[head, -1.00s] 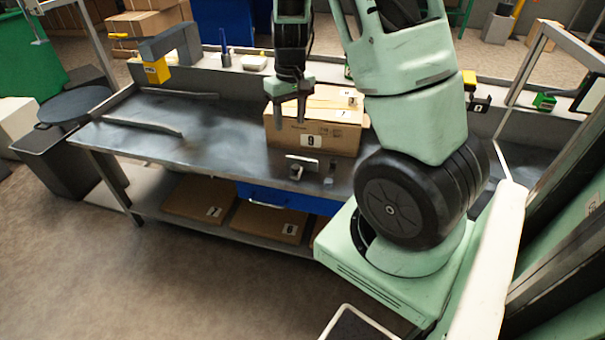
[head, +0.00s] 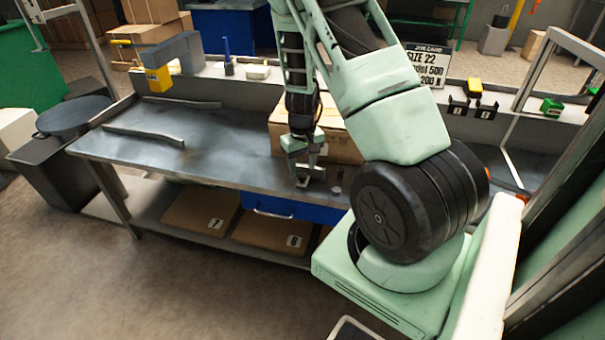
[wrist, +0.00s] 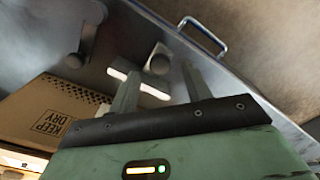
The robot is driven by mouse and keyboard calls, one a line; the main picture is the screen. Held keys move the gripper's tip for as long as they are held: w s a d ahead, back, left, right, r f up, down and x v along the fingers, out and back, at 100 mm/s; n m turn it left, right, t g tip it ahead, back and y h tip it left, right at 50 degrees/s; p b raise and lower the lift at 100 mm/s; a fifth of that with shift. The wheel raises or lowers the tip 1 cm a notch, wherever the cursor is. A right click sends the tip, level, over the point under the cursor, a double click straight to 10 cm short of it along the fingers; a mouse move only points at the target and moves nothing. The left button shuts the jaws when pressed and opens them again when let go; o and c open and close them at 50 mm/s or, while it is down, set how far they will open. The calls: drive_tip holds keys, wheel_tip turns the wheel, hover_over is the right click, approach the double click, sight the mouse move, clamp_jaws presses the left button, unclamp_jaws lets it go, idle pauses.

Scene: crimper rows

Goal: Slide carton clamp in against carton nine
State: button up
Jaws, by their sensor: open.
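Carton nine (head: 340,146) is a brown box on the steel bench, partly hidden behind my arm; its number label is covered. Its side with a KEEP DRY mark shows at lower left in the wrist view (wrist: 30,108). My gripper (head: 308,172) is open and points down over the clamp. In the wrist view the clamp shows between the fingertips (wrist: 158,82); I cannot tell if they touch.
A small grey post (head: 337,188) stands on the bench right of the clamp. A blue drawer (head: 272,206) with a handle is under the bench's front edge. Cartons seven (head: 203,212) and six (head: 270,234) lie on the lower shelf.

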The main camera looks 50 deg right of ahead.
sight(306, 167)
drive_tip(key=shift+f, duration=1.25)
clamp_jaws()
drive_tip(key=shift+w+d, duration=0.25)
drive_tip(key=shift+d, duration=0.35)
drive_tip(key=shift+w+d, duration=0.25)
drive_tip(key=shift+d, duration=0.35)
drive_tip(key=shift+w+d, duration=0.25)
drive_tip(key=shift+d, duration=0.35)
unclamp_jaws()
wheel_tip(306, 167, up, 18)
drive_tip(key=p, duration=0.2)
drive_tip(key=shift+f, duration=0.25)
